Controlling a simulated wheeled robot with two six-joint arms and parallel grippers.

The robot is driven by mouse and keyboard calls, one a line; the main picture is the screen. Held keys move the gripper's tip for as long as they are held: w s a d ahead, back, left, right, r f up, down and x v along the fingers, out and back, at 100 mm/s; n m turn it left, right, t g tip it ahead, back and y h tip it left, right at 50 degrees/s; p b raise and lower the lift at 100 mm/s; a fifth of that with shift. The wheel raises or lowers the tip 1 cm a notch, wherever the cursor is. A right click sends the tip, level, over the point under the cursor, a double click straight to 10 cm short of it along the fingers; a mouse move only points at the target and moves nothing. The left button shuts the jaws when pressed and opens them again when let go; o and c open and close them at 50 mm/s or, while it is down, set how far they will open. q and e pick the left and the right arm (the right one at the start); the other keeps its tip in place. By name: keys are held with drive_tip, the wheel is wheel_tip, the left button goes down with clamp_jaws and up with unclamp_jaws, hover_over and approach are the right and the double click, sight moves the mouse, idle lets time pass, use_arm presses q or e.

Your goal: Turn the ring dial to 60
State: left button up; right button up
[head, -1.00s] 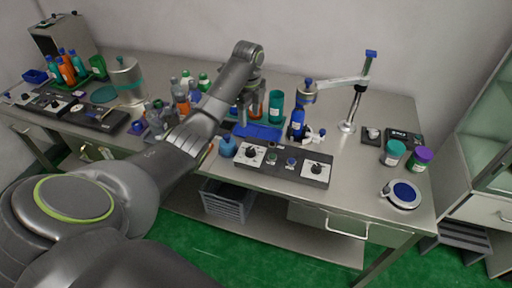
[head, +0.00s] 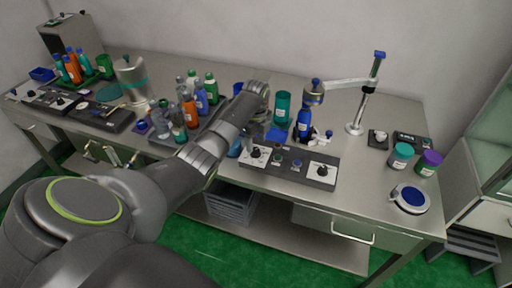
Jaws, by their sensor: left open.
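The control box (head: 285,164) sits at the front edge of the bench, with a white plate and dark knob at each end. The left knob (head: 256,153) and the right knob (head: 322,170) both show; their scale marks are too small to read, and I cannot tell which one is called the ring dial. My left gripper (head: 257,141) is open and points down just above the left knob, partly hidden by my own wrist. I cannot tell whether its fingers touch the knob. My right gripper is not in view.
A blue bottle (head: 304,123) stands under the applicator arm (head: 347,84), behind the box. A teal cup (head: 282,107) is beside it. Several bottles crowd the area left of my wrist. Jars (head: 401,156) and a round blue-topped device (head: 410,198) stand at the right.

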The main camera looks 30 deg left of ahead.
sight(256, 150)
use_arm(q)
drive_tip(key=shift+f, duration=1.9)
drive_tip(key=shift+c, duration=0.4)
drive_tip(key=c, duration=0.9)
